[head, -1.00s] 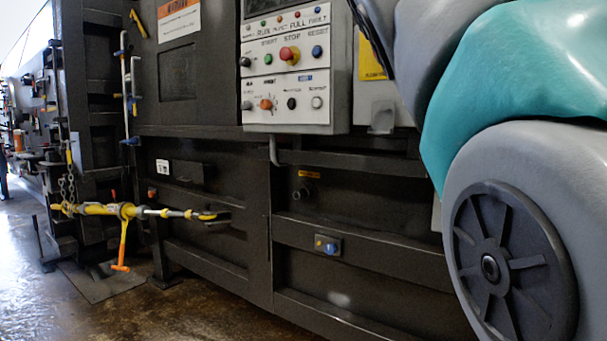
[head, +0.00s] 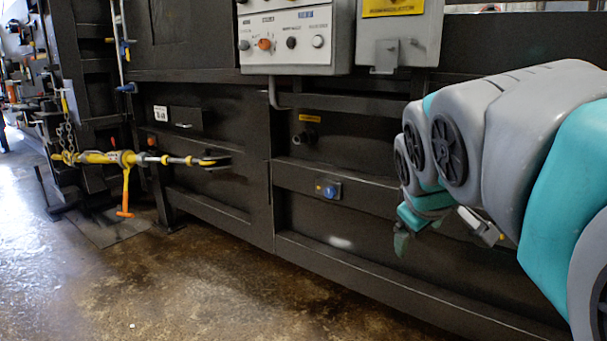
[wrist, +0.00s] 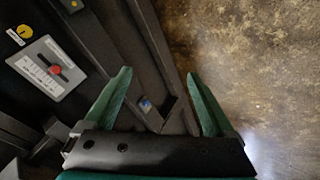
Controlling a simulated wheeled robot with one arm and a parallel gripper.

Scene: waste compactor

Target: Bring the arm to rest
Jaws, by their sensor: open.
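My arm reaches in from the right in the head view, in front of the dark compactor body (head: 330,225). My gripper (head: 402,240) hangs at its end, low and apart from the panels as far as I can tell. In the wrist view my gripper (wrist: 157,95) shows two green fingers spread wide. Nothing is between them but the view of the frame and floor beyond. The control box (head: 297,36) with its knobs is at the top middle of the head view, its upper part cut off.
A yellow ratchet binder (head: 125,158) with chain and orange handle sticks out at the left. A small blue button (head: 330,191) sits on the compactor's lower rail. A grey box (head: 400,45) hangs above my arm. The concrete floor (head: 190,290) is clear at the front left.

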